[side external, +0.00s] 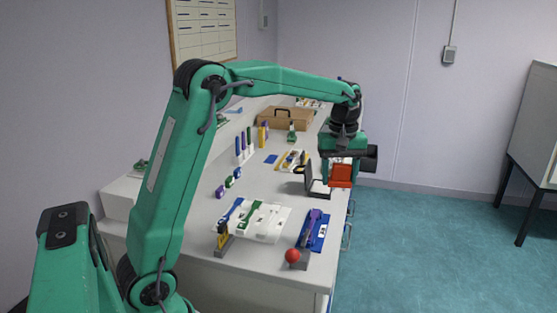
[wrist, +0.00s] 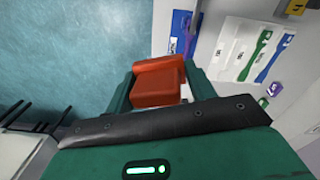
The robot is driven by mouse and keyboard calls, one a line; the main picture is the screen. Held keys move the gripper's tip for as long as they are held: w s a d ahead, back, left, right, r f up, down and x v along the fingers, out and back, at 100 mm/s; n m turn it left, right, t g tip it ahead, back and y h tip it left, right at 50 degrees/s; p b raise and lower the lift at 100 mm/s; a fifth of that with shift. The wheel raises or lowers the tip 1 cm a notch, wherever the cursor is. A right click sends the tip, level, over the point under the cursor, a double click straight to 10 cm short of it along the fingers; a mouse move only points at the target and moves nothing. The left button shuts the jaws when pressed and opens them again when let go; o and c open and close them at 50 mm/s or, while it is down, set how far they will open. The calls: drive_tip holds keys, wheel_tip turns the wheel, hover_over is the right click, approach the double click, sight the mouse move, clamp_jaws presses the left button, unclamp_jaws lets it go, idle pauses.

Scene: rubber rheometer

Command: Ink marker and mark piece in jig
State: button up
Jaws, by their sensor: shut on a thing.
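My gripper (side external: 341,160) is shut on an orange-red block (side external: 341,175), held up in the air near the table's right edge. In the wrist view the block (wrist: 158,82) sits between the two green fingers of my gripper (wrist: 160,90); teal floor shows beyond it. A dark, open, hinged case (side external: 312,180) stands on the table just left of the held block; it may be an ink pad, but I cannot tell. I cannot pick out the jig or the piece with certainty. The underside of the held block is hidden in both views.
A blue tray (side external: 322,232) with a purple tool lies at the table's near right, beside a red ball (side external: 292,255). A white tray (side external: 270,226) with blue and green tools lies left of it. Coloured upright items (side external: 240,147) and a brown case (side external: 287,118) stand farther back.

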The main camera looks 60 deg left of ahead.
drive_tip(key=d+r+m+g, duration=0.1)
drive_tip(key=d+r+m, duration=0.75)
drive_tip(key=m, duration=0.75)
drive_tip(key=a+f+m, duration=0.1)
drive_tip(key=a+f, duration=0.3)
drive_tip(key=a+f+m, duration=0.1)
drive_tip(key=a+f, duration=0.3)
drive_tip(key=shift+a+m, duration=0.1)
drive_tip(key=shift+m, duration=0.2)
drive_tip(key=s+a+f+m, duration=0.2)
drive_tip(key=a+f+m, duration=0.1)
drive_tip(key=a+f, duration=0.4)
drive_tip(key=shift+a+f, duration=0.35)
drive_tip(key=shift+f, duration=0.5)
drive_tip(key=shift+s, duration=0.1)
drive_tip(key=shift+f, duration=0.1)
hover_over(311, 224)
drive_tip(key=shift+f, duration=2.85)
drive_tip(key=shift+f, duration=0.55)
drive_tip(key=shift+r, duration=0.15)
